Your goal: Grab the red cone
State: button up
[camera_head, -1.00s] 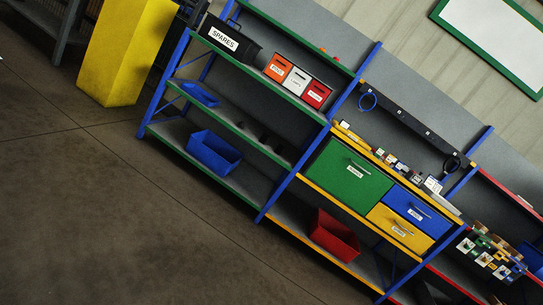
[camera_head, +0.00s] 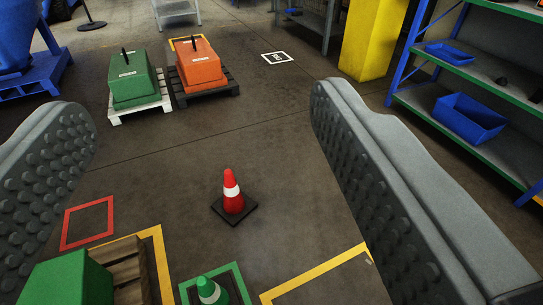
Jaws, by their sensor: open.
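The red cone (camera_head: 231,194) has a white band and a dark square base. It stands upright on the floor near the middle of the view. My gripper (camera_head: 205,125) is open, with one studded grey finger at the left edge and one at the right. The cone shows in the gap between the fingers, touching neither, and appears farther off than they are. Nothing is held.
A green cone (camera_head: 209,290) stands in a green floor square at the bottom. A green block (camera_head: 68,282) is at lower left. Green (camera_head: 136,78) and orange (camera_head: 199,66) weights sit on pallets behind. Shelving (camera_head: 460,80) stands at right. Floor around the red cone is clear.

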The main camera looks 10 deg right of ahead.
aim_at(235, 205)
jog(key=i+l+u, duration=0.15)
jog(key=i+l, duration=0.25)
jog(key=i+l+u, duration=0.15)
jog(key=i+l, duration=0.3)
jog(key=i+l+u, duration=0.15)
jog(key=i+l, duration=0.3)
jog(key=i+l+u, duration=0.15)
jog(key=i+l, duration=0.25)
jog(key=l, duration=0.25)
